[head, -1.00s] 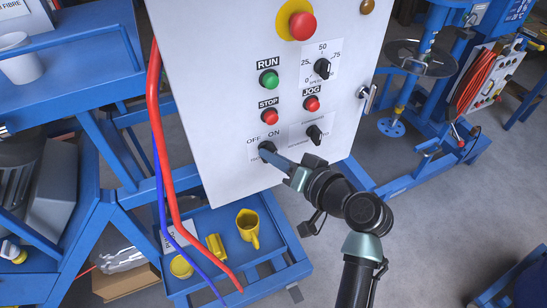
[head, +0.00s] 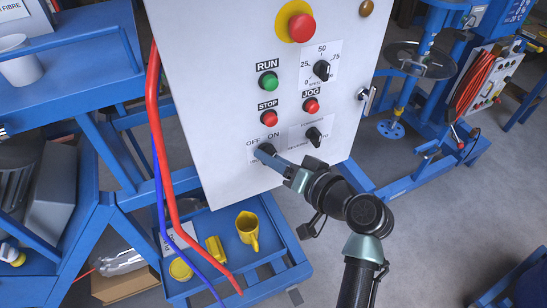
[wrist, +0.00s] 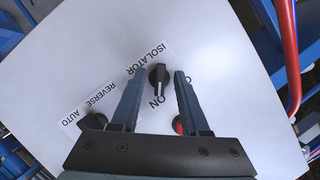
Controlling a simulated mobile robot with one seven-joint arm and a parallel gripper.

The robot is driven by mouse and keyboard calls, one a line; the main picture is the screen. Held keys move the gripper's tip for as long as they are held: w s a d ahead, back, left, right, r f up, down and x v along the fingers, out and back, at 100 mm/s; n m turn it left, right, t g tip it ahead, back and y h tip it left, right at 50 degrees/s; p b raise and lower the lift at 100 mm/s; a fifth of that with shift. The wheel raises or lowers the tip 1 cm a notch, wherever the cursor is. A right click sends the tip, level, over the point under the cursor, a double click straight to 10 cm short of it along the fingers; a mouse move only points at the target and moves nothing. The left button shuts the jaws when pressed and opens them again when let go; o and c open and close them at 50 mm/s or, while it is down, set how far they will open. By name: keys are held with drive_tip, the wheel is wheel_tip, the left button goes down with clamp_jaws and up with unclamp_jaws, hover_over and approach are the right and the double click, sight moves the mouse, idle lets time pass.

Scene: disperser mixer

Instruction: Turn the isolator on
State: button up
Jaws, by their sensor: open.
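The isolator knob (wrist: 159,76) is a black rotary switch on the white control panel, labelled ISOLATOR. In the wrist view its pointer with a pale line points at the word ON. The OFF word is mostly hidden by a finger. My gripper (wrist: 159,74) is open, with one fingertip on each side of the knob and small gaps showing between. In the head view, my gripper (head: 261,151) reaches the panel's lower left from the right, and its fingers partly cover the knob (head: 268,146).
Above the knob are a red STOP button (head: 269,118) and a green RUN button (head: 268,81). The forward/reverse selector (head: 313,136) is to the right. Red and blue cables (head: 156,110) hang along the panel's left edge. A blue shelf (head: 207,279) with yellow containers is below.

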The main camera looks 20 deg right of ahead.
drive_tip(key=b+v, duration=0.3)
drive_tip(key=v, duration=1)
drive_tip(key=w+a+r+n+t+h, duration=0.15)
drive_tip(key=w+a+r, duration=0.3)
drive_tip(key=r, duration=0.45)
drive_tip(key=w+a+r+n+t+h, duration=0.1)
drive_tip(key=w+a+r+t+h, duration=0.15)
drive_tip(key=w+r, duration=0.45)
drive_tip(key=s+a+r+n+t, duration=0.1)
drive_tip(key=s+a+r+t, duration=0.2)
drive_tip(key=r, duration=0.5)
drive_tip(key=s+a+r+t, duration=0.3)
drive_tip(key=s+a+r, duration=0.2)
drive_tip(key=r, duration=0.3)
drive_tip(key=s+a+r+n+t, duration=0.1)
drive_tip(key=s+a+r+t, duration=0.2)
drive_tip(key=r, duration=0.5)
drive_tip(key=shift+s+a+r+n, duration=0.35)
drive_tip(key=shift+s+a, duration=0.15)
drive_tip(key=shift+a, duration=0.65)
